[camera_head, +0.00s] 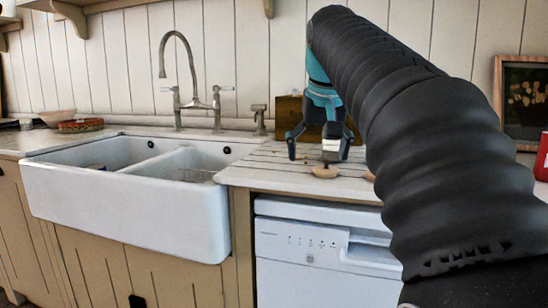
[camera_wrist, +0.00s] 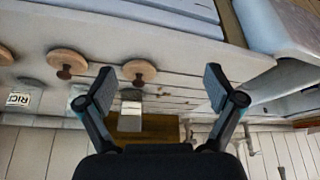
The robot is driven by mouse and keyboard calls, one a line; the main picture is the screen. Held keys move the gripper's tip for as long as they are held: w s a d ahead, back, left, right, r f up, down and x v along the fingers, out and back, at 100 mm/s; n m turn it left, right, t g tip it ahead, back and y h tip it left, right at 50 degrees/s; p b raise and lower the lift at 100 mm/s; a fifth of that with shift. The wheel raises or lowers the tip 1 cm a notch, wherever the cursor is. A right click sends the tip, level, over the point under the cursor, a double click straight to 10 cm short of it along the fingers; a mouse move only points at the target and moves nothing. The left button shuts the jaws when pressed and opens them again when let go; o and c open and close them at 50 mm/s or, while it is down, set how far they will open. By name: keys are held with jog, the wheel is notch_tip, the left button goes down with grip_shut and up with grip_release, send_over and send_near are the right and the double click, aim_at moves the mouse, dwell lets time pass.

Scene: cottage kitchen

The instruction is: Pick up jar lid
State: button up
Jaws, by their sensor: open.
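Round wooden jar lids with dark knobs lie on the counter. In the head view one lid (camera_head: 325,171) lies near the counter's front edge, and another is mostly hidden behind my arm. In the wrist view one lid (camera_wrist: 139,70) shows just beyond the fingertips, nearer the left finger. A second lid (camera_wrist: 68,62) lies to its left, and a third (camera_wrist: 5,55) is cut by the picture's edge. My gripper (camera_head: 320,148) is open and empty, pointing down above the counter behind the lid. Its spread fingers (camera_wrist: 160,88) also show in the wrist view.
A small pale block-like object (camera_wrist: 130,118) stands near the left finger. A labelled jar (camera_wrist: 18,100) is at the far left. A brown box (camera_head: 288,112) stands against the wall. The white double sink (camera_head: 125,205) is left of the counter, and a dishwasher (camera_head: 300,265) is below it.

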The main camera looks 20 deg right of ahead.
jog(key=m+p, duration=0.1)
jog(key=p, duration=0.1)
send_near(327, 159)
jog(key=x, duration=1)
jog(key=shift+w+f, duration=0.1)
jog(key=shift+f, duration=0.1)
jog(key=shift+c, duration=0.2)
jog(key=c, duration=1)
